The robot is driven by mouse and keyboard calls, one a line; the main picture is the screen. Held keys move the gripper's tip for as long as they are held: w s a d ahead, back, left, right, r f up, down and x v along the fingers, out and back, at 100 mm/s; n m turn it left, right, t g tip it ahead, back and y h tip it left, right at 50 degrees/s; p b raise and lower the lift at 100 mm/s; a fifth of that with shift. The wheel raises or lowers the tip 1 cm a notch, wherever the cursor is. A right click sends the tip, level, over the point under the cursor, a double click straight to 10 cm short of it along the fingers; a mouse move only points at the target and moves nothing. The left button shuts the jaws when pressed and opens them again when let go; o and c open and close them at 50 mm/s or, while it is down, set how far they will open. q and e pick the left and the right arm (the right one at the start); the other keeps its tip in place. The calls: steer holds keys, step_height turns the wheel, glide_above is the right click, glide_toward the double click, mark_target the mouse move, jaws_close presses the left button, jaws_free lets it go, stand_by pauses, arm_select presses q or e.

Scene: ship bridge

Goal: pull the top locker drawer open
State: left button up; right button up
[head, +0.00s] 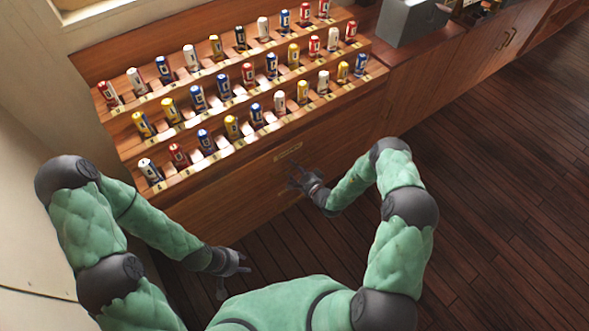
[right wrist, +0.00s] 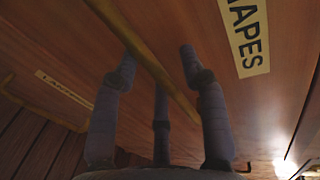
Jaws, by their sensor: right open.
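The wooden locker front (head: 232,190) is below the stepped can rack. A pale label (head: 288,152) marks its upper drawer front, which looks shut. My right gripper (head: 293,180) is at this front, just below the label. In the right wrist view, my right gripper (right wrist: 160,62) is open, with its fingers pointing at the wood. A brass bar handle (right wrist: 143,52) runs diagonally between the spread fingers; I cannot tell whether they touch it. My left gripper (head: 236,273) is open and empty, low in front of the locker.
Several cans (head: 248,72) stand in rows on the rack above. A grey box (head: 411,20) sits on the counter to the right. Another labelled front with a brass handle (right wrist: 40,105) shows in the right wrist view. The dark plank floor (head: 490,190) is clear on the right.

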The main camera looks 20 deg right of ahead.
jaws_close()
steer(key=shift+s, duration=0.15)
